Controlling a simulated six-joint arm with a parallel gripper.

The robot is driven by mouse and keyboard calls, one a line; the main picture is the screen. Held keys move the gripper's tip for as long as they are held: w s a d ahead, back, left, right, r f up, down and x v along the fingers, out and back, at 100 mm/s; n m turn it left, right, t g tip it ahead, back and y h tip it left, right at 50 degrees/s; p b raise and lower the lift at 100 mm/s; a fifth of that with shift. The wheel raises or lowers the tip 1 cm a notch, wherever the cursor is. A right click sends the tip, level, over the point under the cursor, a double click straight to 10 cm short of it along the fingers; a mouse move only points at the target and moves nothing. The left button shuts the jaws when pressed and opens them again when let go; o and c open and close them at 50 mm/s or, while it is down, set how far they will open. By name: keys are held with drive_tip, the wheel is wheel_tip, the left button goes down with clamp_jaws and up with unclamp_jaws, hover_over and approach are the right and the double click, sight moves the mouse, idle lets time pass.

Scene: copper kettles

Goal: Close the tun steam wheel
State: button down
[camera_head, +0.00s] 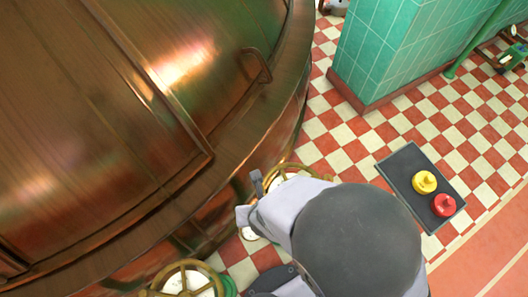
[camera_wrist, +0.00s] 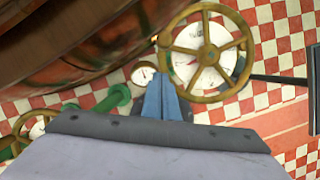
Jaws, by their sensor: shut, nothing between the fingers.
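A brass spoked handwheel (camera_wrist: 211,54) stands in the upper middle of the wrist view, with a white dial face (camera_wrist: 208,78) behind its spokes. In the head view a brass wheel (camera_head: 288,166) shows beside the copper vessel, partly hidden by my arm. My gripper (camera_wrist: 165,84) is shut and empty. Its blue fingers are just below and left of the wheel's rim in the wrist view; I cannot tell whether they touch it. A second brass wheel (camera_head: 184,264) is at the bottom of the head view. No label shows which wheel is the tun steam wheel.
The large copper vessel (camera_head: 120,130) fills the left of the head view, close to my gripper. A green pipe (camera_wrist: 105,104) and a small gauge (camera_wrist: 143,73) are near the fingers. A dark panel (camera_head: 402,166) with yellow and red knobs lies right, over open checkered floor.

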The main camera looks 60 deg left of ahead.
drive_tip(key=shift+w+a+f+p, duration=0.1)
drive_tip(key=shift+w+a+p, duration=0.15)
drive_tip(key=shift+a, duration=0.3)
drive_tip(key=shift+w+a+r+p, duration=0.1)
drive_tip(key=shift+w+a+p, duration=0.2)
drive_tip(key=shift+a, duration=0.3)
drive_tip(key=shift+w+a+f+p, duration=0.1)
drive_tip(key=shift+w+a+p, duration=0.15)
drive_tip(key=shift+a, duration=0.3)
drive_tip(key=shift+a+r+p, duration=0.2)
drive_tip(key=shift+a+p, duration=0.25)
drive_tip(key=shift+p, duration=0.15)
drive_tip(key=shift+w+a+f, duration=0.15)
drive_tip(key=shift+a+f, duration=0.05)
drive_tip(key=shift+a, duration=0.35)
drive_tip(key=shift+d, duration=0.15)
